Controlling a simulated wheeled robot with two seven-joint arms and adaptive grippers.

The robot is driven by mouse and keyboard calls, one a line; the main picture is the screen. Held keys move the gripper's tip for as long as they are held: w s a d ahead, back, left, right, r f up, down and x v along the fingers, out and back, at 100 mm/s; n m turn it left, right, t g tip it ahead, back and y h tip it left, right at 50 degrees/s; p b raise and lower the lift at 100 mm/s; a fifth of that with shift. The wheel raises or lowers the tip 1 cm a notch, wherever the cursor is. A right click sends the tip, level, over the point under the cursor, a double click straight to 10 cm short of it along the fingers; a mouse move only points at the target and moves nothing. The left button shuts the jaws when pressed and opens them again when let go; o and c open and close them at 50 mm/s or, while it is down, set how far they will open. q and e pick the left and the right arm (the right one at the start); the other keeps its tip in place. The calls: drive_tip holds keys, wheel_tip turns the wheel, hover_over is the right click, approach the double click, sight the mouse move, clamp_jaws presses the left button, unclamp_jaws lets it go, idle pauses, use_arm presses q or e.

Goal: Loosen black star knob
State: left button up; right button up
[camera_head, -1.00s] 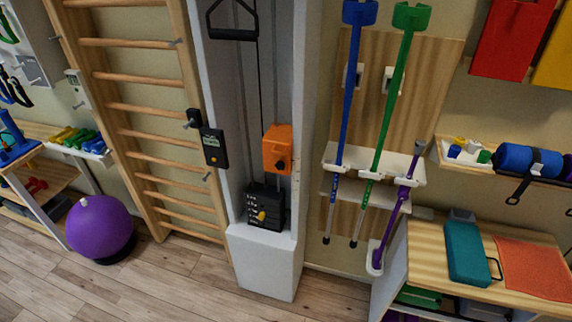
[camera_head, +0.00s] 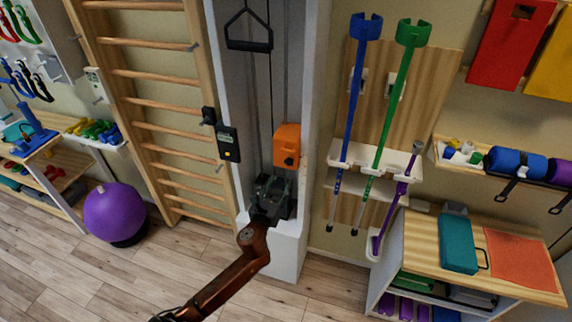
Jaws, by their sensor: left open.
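An orange block (camera_head: 286,138) sits on the pale pulley column, with a small dark knob (camera_head: 288,161) on its front. Another black knob-like piece (camera_head: 208,116) sticks out beside the column's left edge, above a black box with a small display (camera_head: 228,144). Both are too small for me to tell a star shape. My left gripper (camera_head: 272,190) is open in front of the column, below the orange block. It covers most of the black weight block there; I cannot tell whether it touches it. My right gripper is out of view.
A black pull handle (camera_head: 249,44) hangs on the column. Wooden wall bars (camera_head: 155,105) stand to the left, with a purple ball (camera_head: 114,213) on the floor. Blue (camera_head: 356,90) and green (camera_head: 393,90) crutches stand in a rack to the right.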

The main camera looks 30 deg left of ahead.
sight(289, 163)
use_arm(q)
drive_tip(key=shift+m+t, duration=0.3)
drive_tip(key=shift+m, duration=0.1)
drive_tip(key=w, duration=0.2)
drive_tip(key=w+a+r, duration=0.1)
drive_tip(key=w, duration=0.2)
drive_tip(key=w+r, duration=0.1)
drive_tip(key=w, duration=0.1)
drive_tip(key=shift+w+a, duration=0.2)
drive_tip(key=shift+w, duration=0.1)
drive_tip(key=c, duration=1.2)
